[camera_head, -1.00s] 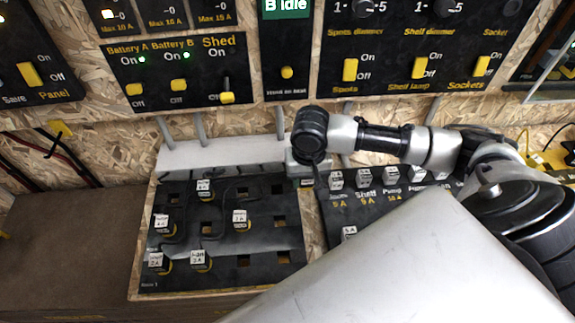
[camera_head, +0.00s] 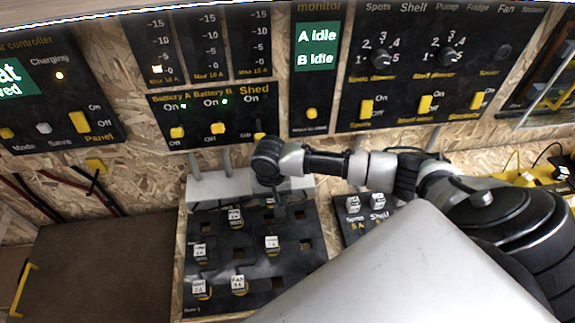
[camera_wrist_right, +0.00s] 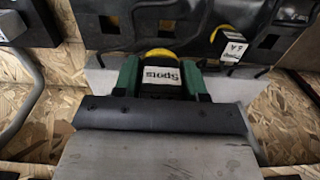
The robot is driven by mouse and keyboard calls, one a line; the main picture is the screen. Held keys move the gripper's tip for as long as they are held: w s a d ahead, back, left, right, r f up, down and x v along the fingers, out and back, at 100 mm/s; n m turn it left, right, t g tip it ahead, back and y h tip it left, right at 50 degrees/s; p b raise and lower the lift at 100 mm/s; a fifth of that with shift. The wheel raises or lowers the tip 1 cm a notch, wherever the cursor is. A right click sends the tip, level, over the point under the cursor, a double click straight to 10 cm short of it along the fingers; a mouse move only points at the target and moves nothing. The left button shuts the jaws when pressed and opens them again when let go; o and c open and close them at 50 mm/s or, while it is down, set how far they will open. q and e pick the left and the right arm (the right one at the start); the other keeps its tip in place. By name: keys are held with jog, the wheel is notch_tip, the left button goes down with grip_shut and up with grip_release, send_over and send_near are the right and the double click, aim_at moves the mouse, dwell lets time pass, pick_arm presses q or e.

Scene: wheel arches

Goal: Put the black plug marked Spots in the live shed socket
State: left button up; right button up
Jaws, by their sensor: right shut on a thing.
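The black plug marked Spots (camera_wrist_right: 160,72) shows its white label upright to me in the right wrist view, with a yellow rounded edge above it. My right gripper (camera_wrist_right: 159,80) is shut on it, with a green finger on each side. In the head view the right gripper (camera_head: 281,207) hangs over the upper part of the black socket board (camera_head: 262,288), too dark there to make out the plug clearly. Several labelled plugs sit in this board among empty square sockets. I cannot tell which socket is the live shed one. My left gripper is not in view.
A yellow Shed switch (camera_head: 259,136) sits on the panel above, partly behind my arm. A second black board (camera_head: 352,228) with Spots and Shelf labels is largely hidden by my arm. In the right wrist view, a white-labelled plug (camera_wrist_right: 229,42) is close right of the held plug.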

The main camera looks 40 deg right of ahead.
jog(key=shift+w+a, duration=0.5)
jog(key=shift+a, duration=0.1)
jog(key=shift+f+b, duration=0.3)
jog(key=shift+f, duration=0.1)
notch_tip(320, 180, down, 5)
jog(key=b, duration=0.6)
jog(key=shift+f, duration=0.4)
jog(key=shift+p, duration=0.5)
jog(key=shift+f, duration=0.25)
